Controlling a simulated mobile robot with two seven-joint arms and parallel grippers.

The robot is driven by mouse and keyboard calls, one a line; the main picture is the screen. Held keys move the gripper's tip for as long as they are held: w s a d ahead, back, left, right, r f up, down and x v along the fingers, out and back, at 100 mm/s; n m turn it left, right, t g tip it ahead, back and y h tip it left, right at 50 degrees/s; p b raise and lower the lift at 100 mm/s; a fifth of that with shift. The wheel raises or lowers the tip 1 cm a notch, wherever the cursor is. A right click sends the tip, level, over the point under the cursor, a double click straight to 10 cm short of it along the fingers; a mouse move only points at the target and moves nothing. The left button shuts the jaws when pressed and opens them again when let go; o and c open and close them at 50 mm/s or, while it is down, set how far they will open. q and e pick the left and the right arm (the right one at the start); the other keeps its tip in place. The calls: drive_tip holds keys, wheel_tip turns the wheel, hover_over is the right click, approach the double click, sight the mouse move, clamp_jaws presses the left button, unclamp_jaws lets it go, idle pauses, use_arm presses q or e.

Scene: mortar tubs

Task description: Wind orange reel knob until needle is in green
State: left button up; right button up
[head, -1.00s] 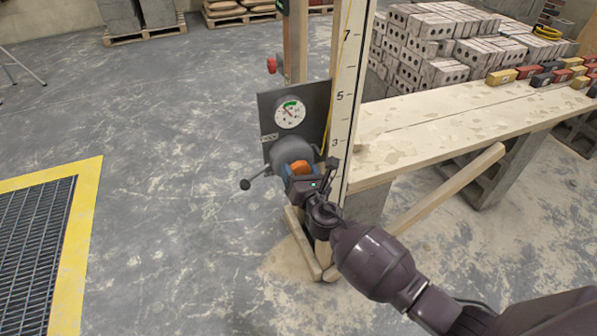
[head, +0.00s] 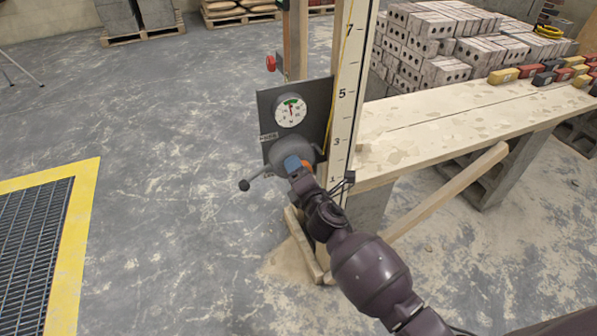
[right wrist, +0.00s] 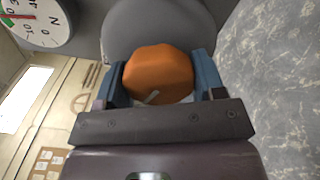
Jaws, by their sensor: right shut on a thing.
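The orange reel knob (right wrist: 160,75) sits on the front of the grey reel (head: 292,151). My right gripper (right wrist: 160,80) is shut on the knob, with one blue finger on each side of it. In the head view my right gripper (head: 298,168) hides most of the knob. The round dial (head: 290,111) is on the grey plate above the reel. Its red needle points up, at the green band at the top of the dial face. Part of the dial also shows in the right wrist view (right wrist: 35,22). My left gripper is not in view.
A tall numbered staff (head: 346,95) stands right beside the plate. A black-knobbed crank (head: 245,185) sticks out left of the reel. A plank bench (head: 440,130) lies to the right, with stacked bricks behind. The floor at left is clear up to a yellow-edged grate (head: 82,215).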

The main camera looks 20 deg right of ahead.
drive_tip(key=shift+m, duration=0.7)
drive_tip(key=shift+m, duration=0.3)
drive_tip(key=o, duration=0.9)
drive_tip(key=shift+o, duration=0.2)
drive_tip(key=s+p, duration=0.1)
drive_tip(key=s, duration=0.9)
drive_tip(key=shift+s+d, duration=0.2)
drive_tip(key=shift+s, duration=0.2)
